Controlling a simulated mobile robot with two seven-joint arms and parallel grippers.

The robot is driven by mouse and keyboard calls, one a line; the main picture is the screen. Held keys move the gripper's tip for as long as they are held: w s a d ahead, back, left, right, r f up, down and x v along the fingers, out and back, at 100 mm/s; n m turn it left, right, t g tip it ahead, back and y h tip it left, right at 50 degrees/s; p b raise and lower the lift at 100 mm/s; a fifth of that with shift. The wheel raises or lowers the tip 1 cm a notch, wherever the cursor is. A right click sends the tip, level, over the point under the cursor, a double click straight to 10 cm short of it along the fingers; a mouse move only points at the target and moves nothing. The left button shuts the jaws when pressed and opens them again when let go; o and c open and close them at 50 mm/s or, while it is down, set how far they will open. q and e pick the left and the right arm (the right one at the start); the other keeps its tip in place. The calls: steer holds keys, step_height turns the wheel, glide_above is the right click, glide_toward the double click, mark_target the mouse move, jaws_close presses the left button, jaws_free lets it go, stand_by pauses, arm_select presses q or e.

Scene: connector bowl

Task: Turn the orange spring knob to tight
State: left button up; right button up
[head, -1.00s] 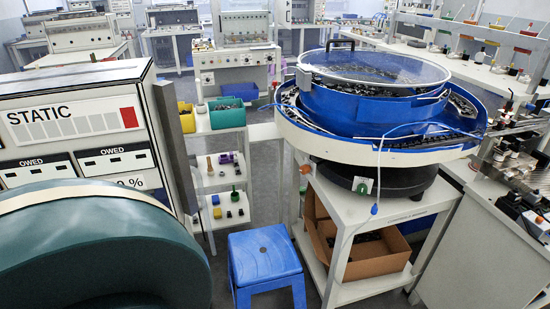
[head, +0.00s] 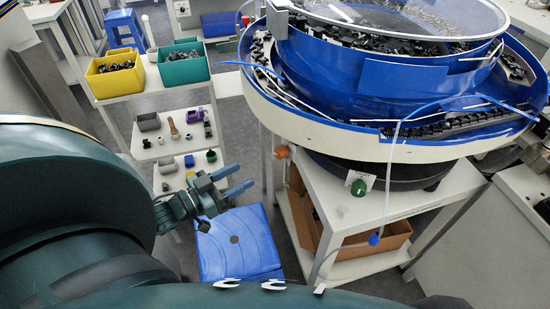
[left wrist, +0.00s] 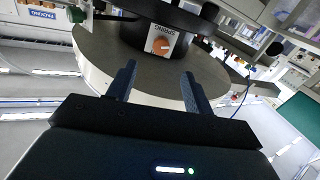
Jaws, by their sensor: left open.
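The orange spring knob (head: 282,152) is at the left side of the bowl feeder's dark base, under the cream rim. In the left wrist view the orange knob (left wrist: 160,45) sits on a white plate with lettering, ahead of my fingers and about midway between them. My left gripper (head: 240,178) is open and empty, to the left of the knob and apart from it. Its two fingers (left wrist: 158,72) also show in the left wrist view, pointing toward the knob. My right gripper is not in view.
A green knob (head: 359,188) is on the base to the right. The blue bowl (head: 390,85) and its wide rim overhang the knobs. A blue stool (head: 238,242) stands below my gripper. A white shelf with yellow (head: 113,82) and green bins (head: 183,70) is at left.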

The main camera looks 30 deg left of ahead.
mark_target(277, 155)
arm_select(q)
steer(key=x, duration=1.2)
steer(key=shift+a, duration=0.15)
steer(key=shift+w, duration=0.1)
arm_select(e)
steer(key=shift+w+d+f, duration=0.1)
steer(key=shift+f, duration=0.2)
arm_select(q)
steer(key=shift+c, duration=0.5)
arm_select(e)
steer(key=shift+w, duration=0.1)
arm_select(q)
steer(key=c, duration=0.9)
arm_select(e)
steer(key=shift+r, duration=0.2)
